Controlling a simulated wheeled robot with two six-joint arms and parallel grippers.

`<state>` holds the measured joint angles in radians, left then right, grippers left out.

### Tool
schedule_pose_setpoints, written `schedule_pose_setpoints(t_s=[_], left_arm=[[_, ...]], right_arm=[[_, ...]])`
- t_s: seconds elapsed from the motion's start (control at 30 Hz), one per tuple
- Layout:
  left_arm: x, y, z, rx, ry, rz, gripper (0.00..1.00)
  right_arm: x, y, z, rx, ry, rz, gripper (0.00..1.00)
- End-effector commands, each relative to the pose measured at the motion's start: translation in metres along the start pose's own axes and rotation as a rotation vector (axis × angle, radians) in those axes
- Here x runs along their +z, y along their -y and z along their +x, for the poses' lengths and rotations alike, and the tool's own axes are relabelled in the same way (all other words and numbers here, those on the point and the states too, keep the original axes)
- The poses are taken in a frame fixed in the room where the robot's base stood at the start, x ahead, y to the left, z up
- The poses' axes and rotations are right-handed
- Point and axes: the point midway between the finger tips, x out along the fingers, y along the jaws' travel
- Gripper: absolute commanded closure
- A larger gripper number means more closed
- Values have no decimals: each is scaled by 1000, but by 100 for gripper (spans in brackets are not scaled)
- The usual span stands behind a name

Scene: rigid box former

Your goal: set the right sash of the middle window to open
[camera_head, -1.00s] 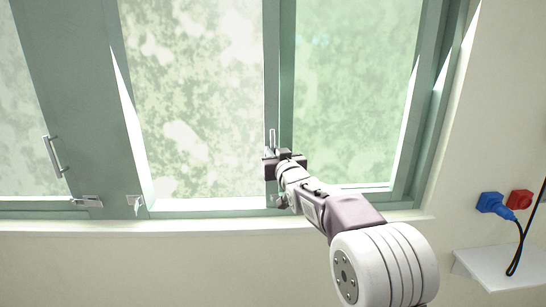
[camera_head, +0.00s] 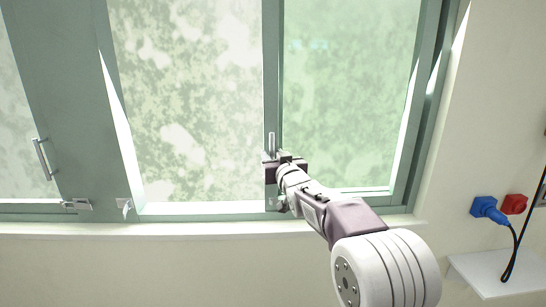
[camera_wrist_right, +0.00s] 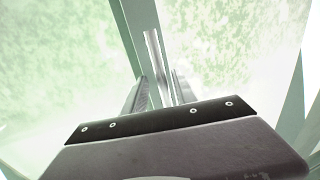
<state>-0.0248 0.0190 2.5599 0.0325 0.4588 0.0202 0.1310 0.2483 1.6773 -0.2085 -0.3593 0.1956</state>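The right sash (camera_head: 273,60) of the middle window has a green-grey stile with a slim upright metal handle (camera_head: 271,143). The sash stands well to the right of the wide green post. Between them is a wide, brighter area (camera_head: 190,110); the area right of the stile looks greener. My right gripper (camera_head: 272,160) is at the handle's lower part. In the right wrist view, the handle (camera_wrist_right: 156,60) stands between the two fingers of the gripper (camera_wrist_right: 160,85), close to both; it appears shut on the handle. The exact finger contact is hard to see. My left gripper is not in view.
A pale sill (camera_head: 180,228) runs below. At right are a blue plug (camera_head: 487,208), a red socket (camera_head: 514,204), a cable and a white shelf (camera_head: 495,275).

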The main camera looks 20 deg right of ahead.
Motion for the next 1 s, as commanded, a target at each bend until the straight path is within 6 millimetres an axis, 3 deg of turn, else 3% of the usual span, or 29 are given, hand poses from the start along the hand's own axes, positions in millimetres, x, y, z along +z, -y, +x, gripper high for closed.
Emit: schedule_pose_setpoints(t_s=[0.27,0.5,0.7,1.0], left_arm=[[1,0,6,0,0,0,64],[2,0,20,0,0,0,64],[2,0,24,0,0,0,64],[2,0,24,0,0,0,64]], right_arm=[[1,0,-12,-1,-3,-1,66],[1,-1,-60,0,-4,-1,66],[1,-2,-87,1,-1,1,66],[0,-1,-91,1,0,1,66]])
